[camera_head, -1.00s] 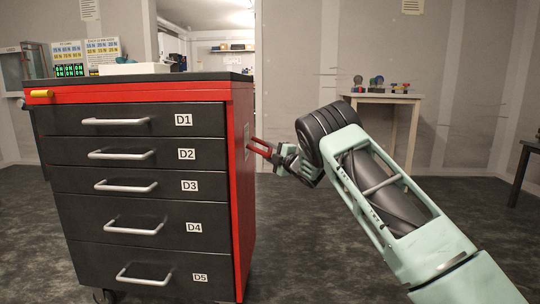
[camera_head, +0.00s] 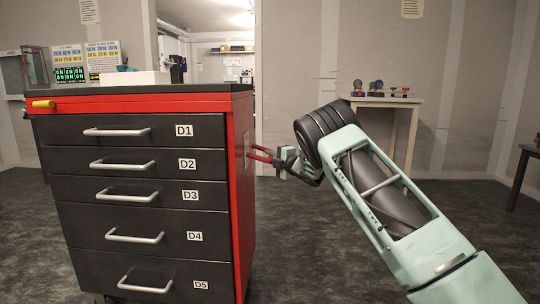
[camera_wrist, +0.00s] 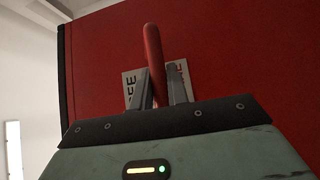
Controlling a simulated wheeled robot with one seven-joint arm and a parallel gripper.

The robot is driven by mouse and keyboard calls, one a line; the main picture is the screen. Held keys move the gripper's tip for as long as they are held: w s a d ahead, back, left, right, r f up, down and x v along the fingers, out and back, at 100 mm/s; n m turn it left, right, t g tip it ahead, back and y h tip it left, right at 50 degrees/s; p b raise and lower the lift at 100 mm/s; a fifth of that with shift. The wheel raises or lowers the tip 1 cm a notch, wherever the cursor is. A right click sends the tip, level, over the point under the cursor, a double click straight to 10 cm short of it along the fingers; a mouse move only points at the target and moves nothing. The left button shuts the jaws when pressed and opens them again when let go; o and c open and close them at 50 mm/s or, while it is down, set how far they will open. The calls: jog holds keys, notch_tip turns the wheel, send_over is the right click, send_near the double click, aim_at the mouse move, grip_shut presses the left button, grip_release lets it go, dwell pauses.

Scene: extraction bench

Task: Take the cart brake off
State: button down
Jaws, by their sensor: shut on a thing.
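The cart (camera_head: 150,215) is a red and black drawer cabinet with drawers labelled D1 to D5, at the left of the head view. A red brake lever (camera_head: 260,153) sticks out from its red right side. It also shows in the wrist view as a red rod (camera_wrist: 154,60) in front of a label plate (camera_wrist: 130,88), which is partly hidden. My gripper (camera_head: 279,161) is beside the cart's right side, its grey fingers shut on the lever. In the wrist view the fingers (camera_wrist: 161,92) stand on both sides of the lever.
A yellow handle (camera_head: 43,104) sits at the cart's upper left corner. A white box (camera_head: 133,78) and display panels (camera_head: 70,74) stand on or behind its top. A small table (camera_head: 387,101) with several small devices is at the back right.

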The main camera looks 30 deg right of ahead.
notch_tip(320, 180, up, 4)
jog(key=n+g+p, duration=0.2)
jog(key=p, duration=0.4)
jog(key=shift+s+d+h, duration=0.1)
jog(key=shift+d+h, duration=0.05)
jog(key=shift+h, duration=0.15)
jog(key=r+n+g+p, duration=0.1)
jog(key=p, duration=0.2)
jog(key=r+n+g+h+p, duration=0.1)
jog(key=p, duration=0.1)
jog(key=shift+a+p, duration=0.2)
jog(key=shift+p, duration=0.2)
jog(key=shift+w+r+p, duration=0.1)
jog(key=shift+w+p, duration=0.1)
jog(key=shift+p, duration=0.15)
jog(key=shift+a+r, duration=0.1)
jog(key=shift+r, duration=0.05)
jog(key=shift+w+a, duration=0.1)
jog(key=c, duration=1.4)
grip_release()
jog(key=shift+o, duration=0.2)
